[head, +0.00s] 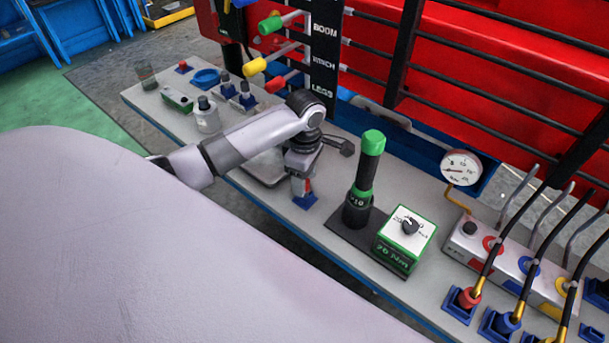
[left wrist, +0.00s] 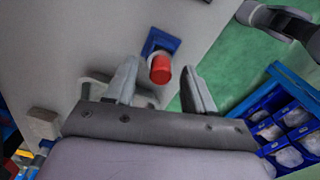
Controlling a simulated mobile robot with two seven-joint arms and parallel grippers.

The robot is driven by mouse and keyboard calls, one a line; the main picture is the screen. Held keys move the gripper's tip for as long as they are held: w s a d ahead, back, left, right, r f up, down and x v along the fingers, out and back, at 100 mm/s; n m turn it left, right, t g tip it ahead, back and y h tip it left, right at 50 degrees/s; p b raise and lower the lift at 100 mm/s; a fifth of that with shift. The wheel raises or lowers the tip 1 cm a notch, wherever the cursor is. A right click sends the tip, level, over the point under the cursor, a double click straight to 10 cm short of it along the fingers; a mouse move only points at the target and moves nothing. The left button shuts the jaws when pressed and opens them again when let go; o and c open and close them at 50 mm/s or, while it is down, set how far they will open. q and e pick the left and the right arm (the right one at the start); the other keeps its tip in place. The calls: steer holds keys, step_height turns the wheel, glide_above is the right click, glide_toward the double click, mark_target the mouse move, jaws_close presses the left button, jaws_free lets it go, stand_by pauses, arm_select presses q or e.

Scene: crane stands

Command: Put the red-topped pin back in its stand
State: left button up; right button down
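The red-topped pin (left wrist: 161,69) shows in the left wrist view, its grey shaft against a blue stand (left wrist: 160,43) on the grey bench. I cannot tell whether the shaft is fully seated. My left gripper (left wrist: 160,85) is open, with one finger on each side of the red top and a visible gap to both. In the head view my left gripper (head: 302,168) points down over the bench, right above a small blue stand (head: 305,201). A bit of red (head: 307,185) shows there, mostly hidden by the gripper. My right gripper is not in view.
A black post with a green top (head: 373,142) and a green-and-white dial box (head: 405,240) stand right of my left gripper. A gauge (head: 460,168) and hose fittings are further right. Coloured levers (head: 270,25) are behind. Small fittings (head: 207,113) stand left.

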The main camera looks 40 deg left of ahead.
arm_select(q)
steer(key=shift+r, duration=0.1)
steer(key=shift+r, duration=2.4)
